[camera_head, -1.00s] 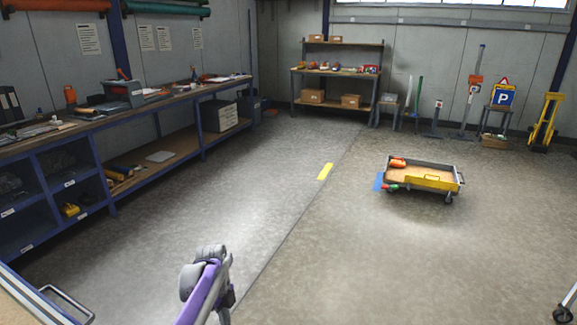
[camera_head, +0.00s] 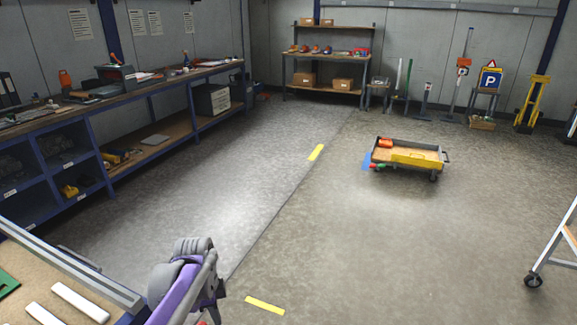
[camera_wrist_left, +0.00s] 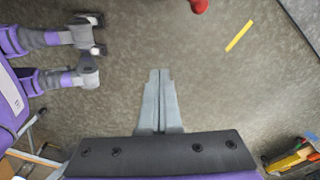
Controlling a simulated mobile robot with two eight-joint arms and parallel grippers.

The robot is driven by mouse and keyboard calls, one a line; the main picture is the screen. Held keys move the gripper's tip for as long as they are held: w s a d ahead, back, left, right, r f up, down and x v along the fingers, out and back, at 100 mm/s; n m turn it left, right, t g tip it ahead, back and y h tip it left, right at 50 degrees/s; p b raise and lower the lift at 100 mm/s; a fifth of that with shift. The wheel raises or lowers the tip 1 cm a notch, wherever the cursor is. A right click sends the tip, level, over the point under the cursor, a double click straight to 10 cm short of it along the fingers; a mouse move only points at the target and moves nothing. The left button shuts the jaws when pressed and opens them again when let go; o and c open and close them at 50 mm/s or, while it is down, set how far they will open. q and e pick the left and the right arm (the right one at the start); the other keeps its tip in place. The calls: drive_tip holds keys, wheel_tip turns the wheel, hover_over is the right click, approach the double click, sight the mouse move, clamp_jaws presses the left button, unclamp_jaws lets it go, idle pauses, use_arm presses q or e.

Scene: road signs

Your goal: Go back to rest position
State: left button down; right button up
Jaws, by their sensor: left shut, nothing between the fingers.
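My left gripper (camera_wrist_left: 160,74) shows in the left wrist view. Its two grey fingers lie side by side, shut, with nothing between them, above bare floor. In the head view a purple and grey part of my arm rises at the bottom, left of centre; no fingers can be made out there. Purple and grey links of my own body also show at the left of the wrist view. My right gripper cannot be made out in either view.
A workbench (camera_head: 150,88) runs along the left wall. A table corner (camera_head: 75,268) is close at lower left. A yellow-sided cart (camera_head: 418,158) stands right of centre, with a ladder leg (camera_head: 550,240) at the right edge. The floor between is clear, with yellow strips (camera_head: 265,304).

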use_arm(q)
drive_tip(key=s+f+n+t, duration=0.1)
drive_tip(key=s+n+t, duration=0.4)
drive_tip(key=s+n, duration=1.45)
wheel_tip(320, 180, up, 14)
drive_tip(key=s+m+p, duration=0.1)
drive_tip(key=m+p, duration=0.3)
drive_tip(key=p, duration=0.9)
drive_tip(key=shift+s+d+r+y, duration=0.15)
drive_tip(key=shift+s+d+y, duration=0.15)
drive_tip(key=shift+s, duration=0.05)
use_arm(e)
wheel_tip(320, 180, up, 14)
drive_tip(key=w, duration=0.2)
drive_tip(key=shift+r+t, duration=0.15)
drive_tip(key=shift+t, duration=0.15)
